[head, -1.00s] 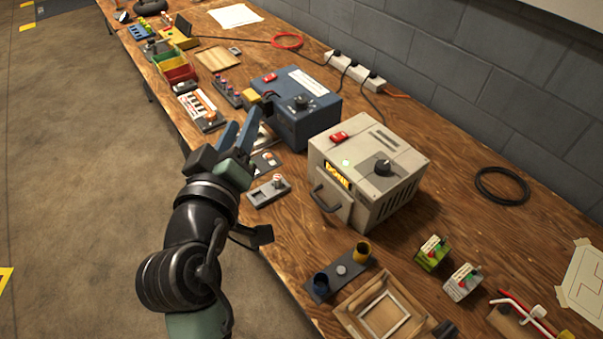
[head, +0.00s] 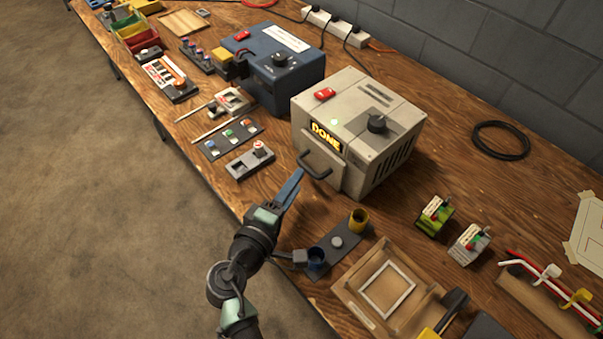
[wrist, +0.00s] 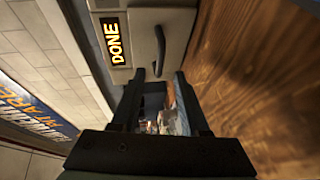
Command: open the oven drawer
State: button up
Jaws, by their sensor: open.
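The oven is a beige box (head: 363,128) with a lit DONE sign on its front, a red switch and a dark knob on top. Its drawer front (head: 322,170) looks closed and carries a dark bar handle (head: 314,166). In the wrist view the handle (wrist: 160,48) stands just ahead of the fingertips, lined up with the gap between them. My gripper (head: 297,174) is open and empty, in front of the drawer at the bench edge. It also shows in the wrist view (wrist: 160,74). I cannot tell whether a finger touches the handle.
A blue box (head: 277,68) stands behind the oven. A small tray with a blue and a yellow cup (head: 338,242) lies close to my gripper, with a wooden tray (head: 400,262) beyond it. Switch panels (head: 234,138) lie left of the oven. Floor is clear along the bench.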

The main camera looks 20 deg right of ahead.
jog(key=shift+x, duration=2)
grip_shut()
